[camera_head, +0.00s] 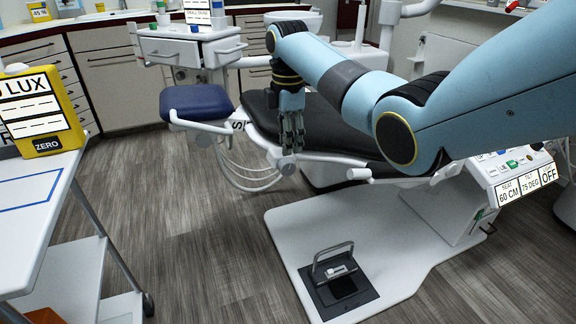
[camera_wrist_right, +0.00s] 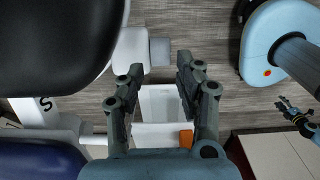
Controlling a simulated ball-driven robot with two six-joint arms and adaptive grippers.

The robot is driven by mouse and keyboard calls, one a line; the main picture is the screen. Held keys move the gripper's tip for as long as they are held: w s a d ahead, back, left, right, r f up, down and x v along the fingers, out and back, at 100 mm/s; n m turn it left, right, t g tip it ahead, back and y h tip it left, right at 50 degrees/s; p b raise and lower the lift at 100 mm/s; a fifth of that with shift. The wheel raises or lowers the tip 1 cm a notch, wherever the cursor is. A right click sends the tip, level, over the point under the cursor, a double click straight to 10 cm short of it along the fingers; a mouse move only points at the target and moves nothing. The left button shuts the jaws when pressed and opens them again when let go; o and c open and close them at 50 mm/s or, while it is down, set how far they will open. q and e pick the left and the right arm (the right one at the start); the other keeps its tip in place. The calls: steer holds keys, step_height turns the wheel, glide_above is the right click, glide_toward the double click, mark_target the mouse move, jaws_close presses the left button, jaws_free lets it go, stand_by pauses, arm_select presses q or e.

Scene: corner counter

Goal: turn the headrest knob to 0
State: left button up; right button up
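My right gripper (camera_head: 291,146) points down beside the black dental chair (camera_head: 335,132). In the wrist view the right gripper (camera_wrist_right: 157,68) is open, with nothing between its fingers. A white fitting with a grey round end (camera_head: 286,165) is just below the fingers in the head view. A similar white piece with a grey end (camera_wrist_right: 159,52) lies beyond the fingertips in the wrist view. I cannot tell whether either is the headrest knob, and no headrest dial reading is legible. A small dark gripper, apparently my left (camera_wrist_right: 297,117), shows at the right of the wrist view, its opening unclear.
A blue padded stool-like seat (camera_head: 196,102) is left of the chair. A control panel (camera_head: 518,184) reads seat 60 CM, 75 DEG and OFF. A foot pedal (camera_head: 338,278) sits on the white chair base. A cart with a yellow LUX meter (camera_head: 42,143) stands left. Floor between is clear.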

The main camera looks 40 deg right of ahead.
mark_target(288, 160)
step_height(288, 160, down, 7)
steer(key=shift+r+b, duration=0.15)
steer(key=shift+b, duration=0.7)
steer(key=shift+c, duration=0.4)
jaws_close()
